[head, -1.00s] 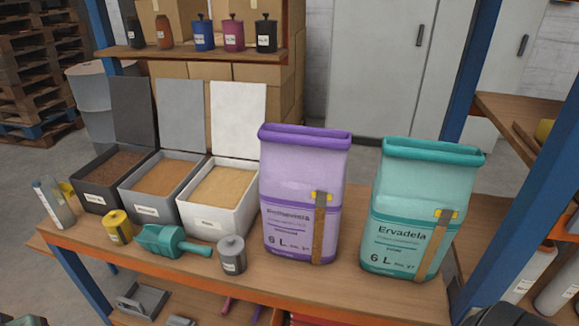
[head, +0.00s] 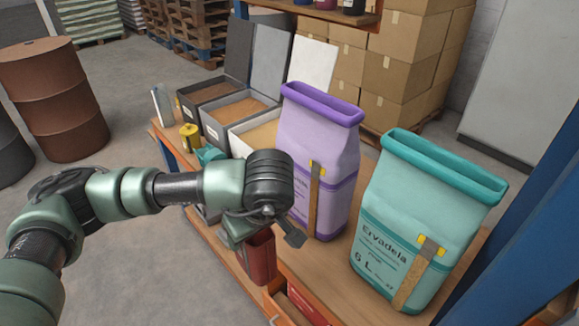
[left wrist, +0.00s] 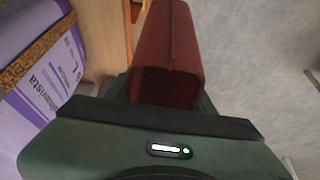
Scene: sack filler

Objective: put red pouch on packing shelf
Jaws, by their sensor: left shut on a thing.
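My left gripper (head: 245,235) is shut on the red pouch (head: 259,260), which hangs below it in front of the workbench edge, near the purple sack. In the left wrist view, the dark red pouch (left wrist: 168,50) extends away from my left gripper (left wrist: 165,105), with grey floor to its right. The fingertips are partly hidden. I cannot tell which surface is the packing shelf; a wooden shelf (head: 322,12) with bottles is at the top edge. My right gripper is not in view.
The purple sack (head: 318,150) and teal sack (head: 425,215) stand on the bench (head: 300,262). Open bins (head: 235,107) and a yellow-capped tin (head: 190,136) are behind my arm. A blue post (head: 520,240) stands at right. Open floor lies left.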

